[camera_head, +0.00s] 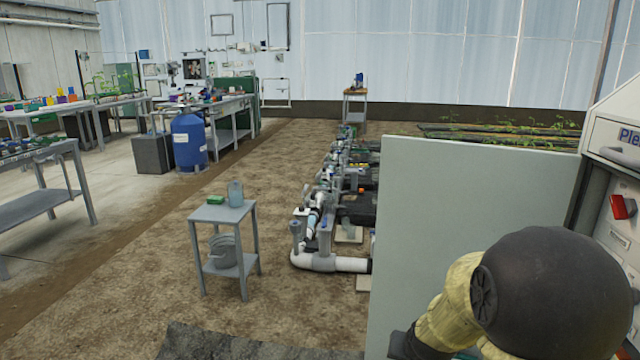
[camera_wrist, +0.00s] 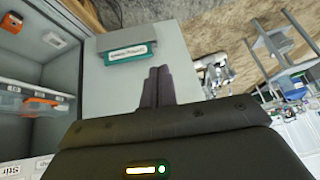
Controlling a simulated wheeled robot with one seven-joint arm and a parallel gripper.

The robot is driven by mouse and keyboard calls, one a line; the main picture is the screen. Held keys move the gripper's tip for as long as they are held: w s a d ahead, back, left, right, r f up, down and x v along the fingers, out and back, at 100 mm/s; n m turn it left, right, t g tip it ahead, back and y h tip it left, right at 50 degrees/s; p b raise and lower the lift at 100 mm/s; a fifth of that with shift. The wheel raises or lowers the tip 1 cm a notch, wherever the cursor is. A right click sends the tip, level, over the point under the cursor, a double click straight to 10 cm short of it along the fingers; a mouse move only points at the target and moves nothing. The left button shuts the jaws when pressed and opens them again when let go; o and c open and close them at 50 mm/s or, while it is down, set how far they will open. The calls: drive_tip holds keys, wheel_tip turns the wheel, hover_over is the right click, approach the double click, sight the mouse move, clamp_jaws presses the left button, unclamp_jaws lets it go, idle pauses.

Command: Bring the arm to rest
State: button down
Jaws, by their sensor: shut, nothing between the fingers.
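My gripper (camera_wrist: 157,86) shows in the wrist view with its two dark fingers side by side and touching, shut and empty. Behind the fingertips is a pale grey panel (camera_wrist: 185,50), with a teal-and-grey labelled box or holder (camera_wrist: 126,52) on it. I cannot tell the gap between the fingers and the panel. In the head view my arm, with a large dark rounded joint and a yellowish cover, fills the lower right in front of the pale panel (camera_head: 470,200). My gripper is not visible there.
An open cabinet (camera_head: 612,130) with a red switch stands at the right edge; its shelves show in the wrist view (camera_wrist: 35,88). A small grey table (camera_head: 222,213) with a bucket (camera_head: 223,250) stands left of the pipework (camera_head: 325,262). A blue barrel (camera_head: 189,142) stands farther back. Bare soil lies between.

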drive_tip(key=s+a+r+n+g+p, duration=0.1)
drive_tip(key=s+a+n+g, duration=0.1)
drive_tip(key=s, duration=0.5)
drive_tip(key=s+a+r+n+g+p, duration=0.1)
drive_tip(key=s+a+r+g, duration=0.1)
drive_tip(key=s, duration=0.6)
drive_tip(key=w+p+v, duration=0.2)
drive_tip(key=p+v, duration=1)
drive_tip(key=w+d+r+p+v, duration=0.1)
drive_tip(key=w+p+v, duration=0.2)
drive_tip(key=p+v, duration=0.9)
drive_tip(key=w+d+r+p+v, duration=0.1)
drive_tip(key=w+p+v, duration=0.2)
drive_tip(key=p+v, duration=0.9)
drive_tip(key=shift+s+d+r+y+p, duration=0.15)
drive_tip(key=shift+d+r+y+p, duration=0.2)
drive_tip(key=shift+p, duration=0.55)
drive_tip(key=shift+a+f, duration=0.1)
